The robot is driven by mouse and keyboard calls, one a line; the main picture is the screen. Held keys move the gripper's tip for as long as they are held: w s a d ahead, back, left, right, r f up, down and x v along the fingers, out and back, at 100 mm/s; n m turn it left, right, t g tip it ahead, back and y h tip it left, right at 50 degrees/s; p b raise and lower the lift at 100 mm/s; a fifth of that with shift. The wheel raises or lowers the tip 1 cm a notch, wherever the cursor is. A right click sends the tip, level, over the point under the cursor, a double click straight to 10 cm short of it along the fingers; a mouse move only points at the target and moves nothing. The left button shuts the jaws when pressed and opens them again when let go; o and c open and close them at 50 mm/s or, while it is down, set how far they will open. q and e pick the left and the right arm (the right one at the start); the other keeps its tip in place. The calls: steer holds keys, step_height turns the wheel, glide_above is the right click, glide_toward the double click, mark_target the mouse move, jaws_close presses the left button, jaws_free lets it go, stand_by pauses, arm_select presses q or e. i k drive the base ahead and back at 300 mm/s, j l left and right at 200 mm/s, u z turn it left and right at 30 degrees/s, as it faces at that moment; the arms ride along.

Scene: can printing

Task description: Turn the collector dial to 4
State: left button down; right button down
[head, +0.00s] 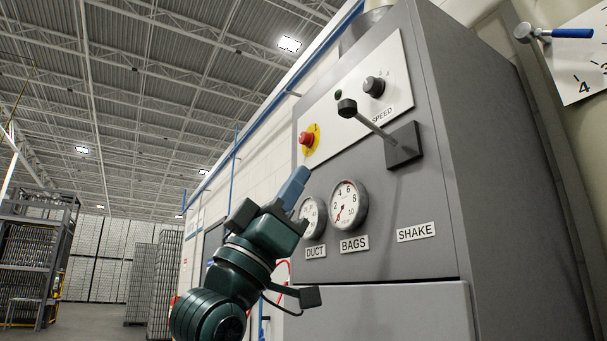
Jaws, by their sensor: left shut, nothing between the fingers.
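A black round dial (373,87) marked SPEED sits on the white panel (398,62) of the grey cabinet (450,170). Small marks stand around it, too small to read, so its setting cannot be told. My left gripper (301,174) is shut and empty. It points up and right in front of the cabinet's left side, below the red button and well down and left of the dial, apart from it. My right gripper is not in view.
A lever with a black knob (347,108) juts out just below the dial. A red button (306,139) on yellow is left. Gauges marked DUCT (312,217) and BAGS (348,205) are lower. A blue-handled lever (571,33) and numbered plate (588,78) are far right.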

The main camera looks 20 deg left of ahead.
mark_target(374, 87)
steer(key=k+j, duration=0.8)
steer(key=j, duration=0.15)
